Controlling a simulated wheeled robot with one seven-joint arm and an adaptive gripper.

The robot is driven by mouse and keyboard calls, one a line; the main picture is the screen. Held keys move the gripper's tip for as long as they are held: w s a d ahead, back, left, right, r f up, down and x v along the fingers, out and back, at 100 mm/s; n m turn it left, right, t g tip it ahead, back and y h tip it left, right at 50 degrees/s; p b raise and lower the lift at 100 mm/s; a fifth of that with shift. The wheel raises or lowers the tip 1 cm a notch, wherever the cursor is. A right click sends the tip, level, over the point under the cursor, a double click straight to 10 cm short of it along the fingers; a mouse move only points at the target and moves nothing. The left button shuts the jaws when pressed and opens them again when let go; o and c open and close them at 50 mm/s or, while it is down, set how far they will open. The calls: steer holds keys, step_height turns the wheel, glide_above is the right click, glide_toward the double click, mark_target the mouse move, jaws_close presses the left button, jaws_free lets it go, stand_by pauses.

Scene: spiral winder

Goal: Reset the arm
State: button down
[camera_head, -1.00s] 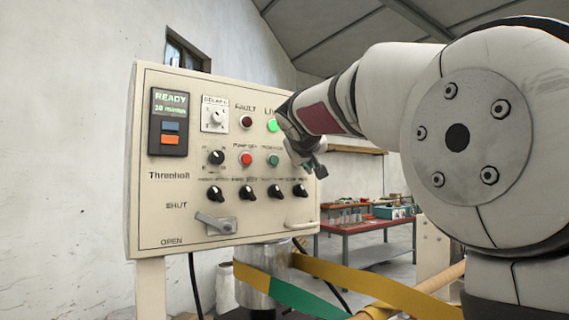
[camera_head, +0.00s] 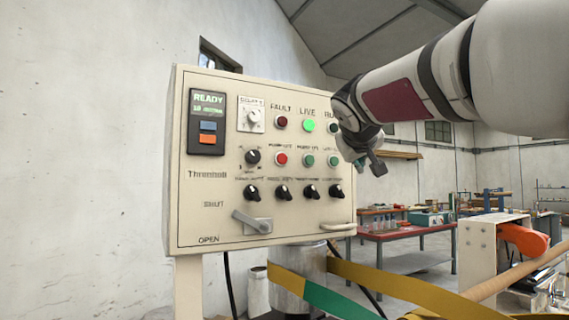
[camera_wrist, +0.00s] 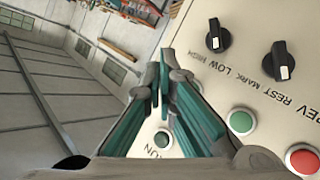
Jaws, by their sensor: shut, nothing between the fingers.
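My arm comes in from the upper right in the head view, and my gripper (camera_head: 369,163) hangs just right of the control panel's upper right part. In the wrist view my gripper (camera_wrist: 163,85) has its teal-sided fingers together at the tips, with nothing between them. The cream control panel (camera_head: 222,215) carries a READY display (camera_head: 208,103), a lit green LIVE lamp (camera_head: 309,125), push buttons and a row of black knobs (camera_head: 282,191).
A metal cylinder with a yellow and green band (camera_head: 330,298) stands below the panel. A red-topped table (camera_head: 410,233) with tools is behind to the right. An orange-and-white machine (camera_head: 524,240) stands at the right. Open floor lies between them.

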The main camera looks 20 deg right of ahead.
stand_by(0.4)
steer(key=s+a+f+g+y+p, duration=0.1)
steer(key=s+a+f, duration=0.4)
steer(key=s+f, duration=0.6)
steer(key=s+a+f+g+y+p, duration=0.1)
steer(key=s+a+f+g+y, duration=0.3)
steer(key=s+f, duration=0.7)
steer(key=s+a+f+n+g+y+p, duration=0.1)
steer(key=s+a+f+g+y, duration=0.1)
steer(key=s+a+f, duration=0.6)
steer(key=s+f+g, duration=0.1)
steer(key=s+f, duration=0.2)
steer(key=s, duration=0.3)
steer(key=shift+s+f+y+p, duration=0.15)
steer(key=shift+s+y+p, duration=0.15)
steer(key=shift+s+y, duration=0.1)
